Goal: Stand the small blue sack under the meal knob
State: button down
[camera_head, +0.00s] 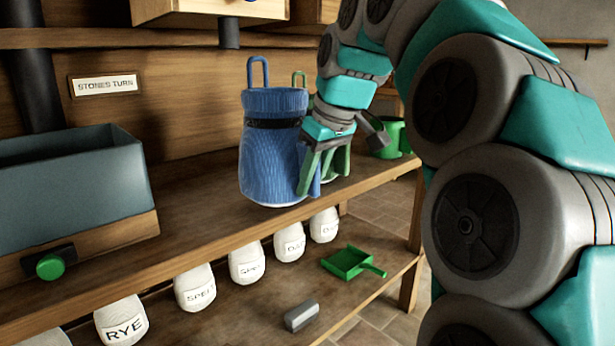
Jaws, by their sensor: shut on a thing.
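A blue ribbed sack (270,150) with a dark band, a loop on top and a pale base stands upright at the middle of the upper shelf. Whether its base touches the board I cannot tell. My gripper (312,172) is at its right side, shut on it; one green finger crosses the sack's right edge, and the other finger is hard to make out. The wooden box above has a dark spout (229,34) just above and left of the sack. A blue knob (250,1) on that box is cut by the top edge. Which knob is for meal I cannot read.
A green loop (299,78) shows behind the sack, its owner mostly hidden. A grey-blue bin (75,185) with a green knob (50,266) below it is at left. A green pot (391,138) stands at right. White labelled sacks and a green dustpan (348,262) are on the lower shelf.

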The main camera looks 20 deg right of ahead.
jog(key=shift+w+a+f+p, duration=0.2)
jog(key=shift+w+a+p, duration=0.45)
jog(key=shift+w, duration=1.6)
jog(key=shift+w+a+f+p, duration=0.35)
jog(key=shift+w+a, duration=0.45)
jog(key=shift+w, duration=1.4)
jog(key=shift+w+a+f+p, duration=0.1)
jog(key=shift+w+a+p, duration=0.55)
jog(key=shift+w, duration=1.6)
jog(key=shift+w+a+f, duration=0.2)
jog(key=shift+w+a, duration=0.1)
jog(key=shift+w, duration=0.35)
jog(key=shift+f+b, duration=0.45)
jog(key=shift+f, duration=0.3)
jog(key=c, duration=0.7)
grip_release()
jog(key=shift+s, duration=0.1)
